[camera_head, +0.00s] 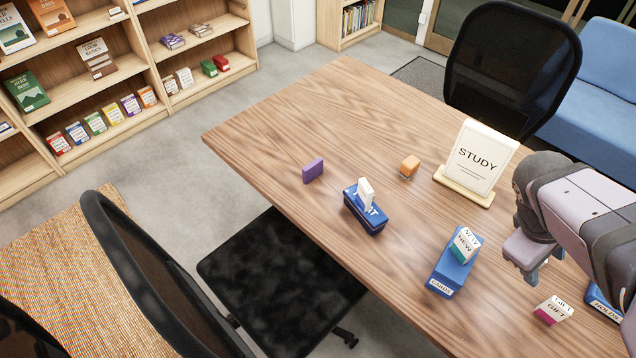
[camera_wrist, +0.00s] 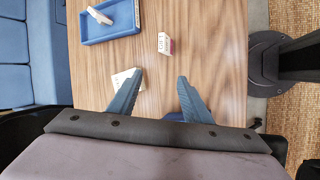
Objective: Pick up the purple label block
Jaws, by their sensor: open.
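The purple block (camera_head: 313,171) stands on the wooden table in the head view, left of the blue tray that holds a white block. It shows no readable label and does not appear in the wrist view. My gripper (camera_head: 530,278) hangs over the right part of the table, well to the right of the purple block. In the wrist view my gripper (camera_wrist: 160,86) has its two fingers spread apart with nothing between them.
A black chair (camera_head: 280,265) stands at the near edge.

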